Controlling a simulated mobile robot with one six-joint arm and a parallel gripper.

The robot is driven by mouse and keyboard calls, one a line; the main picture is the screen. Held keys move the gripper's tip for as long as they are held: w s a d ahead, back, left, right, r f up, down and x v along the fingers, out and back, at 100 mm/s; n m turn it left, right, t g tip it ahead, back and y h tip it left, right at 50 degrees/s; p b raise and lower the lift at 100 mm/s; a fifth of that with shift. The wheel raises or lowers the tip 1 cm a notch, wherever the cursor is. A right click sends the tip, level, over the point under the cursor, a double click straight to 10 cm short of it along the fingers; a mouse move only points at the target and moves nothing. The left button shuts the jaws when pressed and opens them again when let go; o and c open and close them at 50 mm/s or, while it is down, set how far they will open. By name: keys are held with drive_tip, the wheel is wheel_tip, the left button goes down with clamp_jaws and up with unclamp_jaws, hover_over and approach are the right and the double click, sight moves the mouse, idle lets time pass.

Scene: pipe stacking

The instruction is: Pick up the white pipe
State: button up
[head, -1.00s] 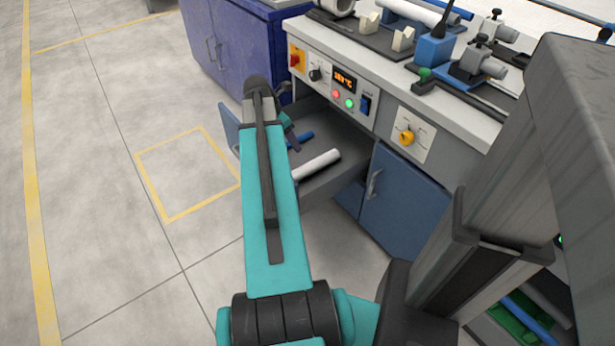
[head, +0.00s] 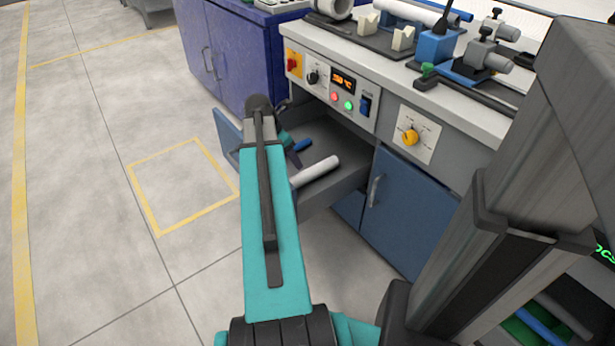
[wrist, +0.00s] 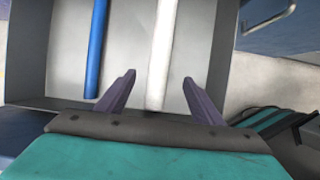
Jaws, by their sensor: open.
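The white pipe (head: 316,171) lies in the open drawer (head: 345,184) of the workbench. In the wrist view the white pipe (wrist: 161,55) runs up the picture, a little right of the middle. My gripper (wrist: 158,80) is open, with one finger on each side of the white pipe's near end. It looks above the drawer floor; I cannot tell its exact height. In the head view my arm hides most of the gripper and part of the drawer.
A blue pipe (wrist: 96,50) lies in the drawer to the left of the white one. It also shows in the head view (head: 303,146). The drawer's front panel (head: 226,140) is at its left. The workbench top (head: 455,110) carries clamps and parts. The floor at left is clear.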

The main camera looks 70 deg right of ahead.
sight(302, 174)
drive_tip(key=shift+b+x, duration=1.45)
drive_tip(key=shift+x, duration=2.85)
drive_tip(key=shift+b+x, duration=1.45)
drive_tip(key=shift+x, duration=1.15)
drive_tip(key=c, duration=1.2)
drive_tip(key=shift+r, duration=0.1)
